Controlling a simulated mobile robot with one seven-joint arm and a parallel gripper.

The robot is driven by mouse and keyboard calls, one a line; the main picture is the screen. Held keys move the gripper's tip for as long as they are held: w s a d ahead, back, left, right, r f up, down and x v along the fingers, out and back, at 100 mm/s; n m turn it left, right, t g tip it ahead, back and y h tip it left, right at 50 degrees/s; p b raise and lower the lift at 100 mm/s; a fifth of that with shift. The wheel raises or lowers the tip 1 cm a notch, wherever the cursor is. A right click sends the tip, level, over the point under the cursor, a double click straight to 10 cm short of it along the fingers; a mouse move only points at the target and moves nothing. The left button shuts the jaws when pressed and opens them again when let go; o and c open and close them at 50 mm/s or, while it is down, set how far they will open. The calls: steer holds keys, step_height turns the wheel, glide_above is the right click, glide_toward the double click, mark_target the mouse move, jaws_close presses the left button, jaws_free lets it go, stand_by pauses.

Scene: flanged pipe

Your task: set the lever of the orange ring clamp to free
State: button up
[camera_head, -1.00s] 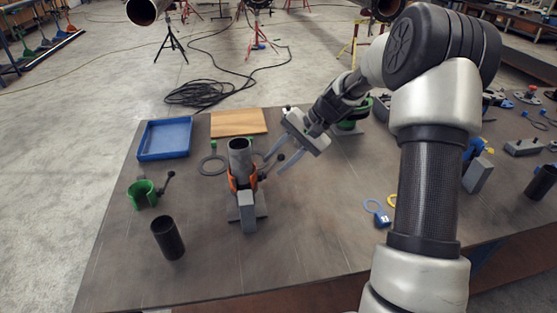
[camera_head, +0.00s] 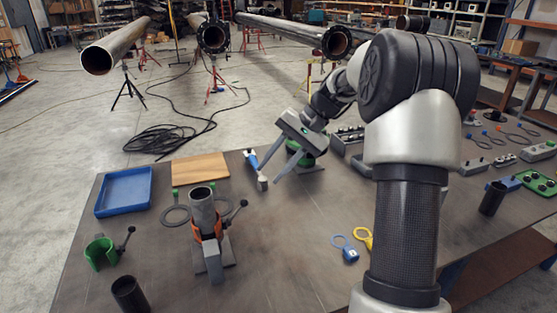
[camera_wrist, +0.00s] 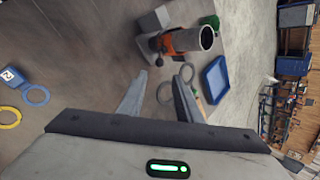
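The orange ring clamp (camera_head: 209,231) is around an upright grey pipe (camera_head: 202,207) on a grey stand (camera_head: 214,264). Its dark lever (camera_head: 235,213) sticks out to the upper right and ends in a ball knob. The clamp (camera_wrist: 164,44) and pipe (camera_wrist: 191,40) also show in the wrist view, beyond the fingertips; the lever is hard to make out there. My gripper (camera_head: 270,179) is open and empty, up and right of the clamp, apart from the lever. Its two spread fingers show in the wrist view (camera_wrist: 161,76).
A green clamp (camera_head: 100,253) with its own lever and a dark tube (camera_head: 129,294) stand at left. A blue tray (camera_head: 123,192), wooden board (camera_head: 200,168) and blue-handled tool (camera_head: 251,158) lie behind. Blue (camera_head: 345,248) and yellow rings lie right.

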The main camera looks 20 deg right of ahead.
steer(key=shift+v, duration=1.15)
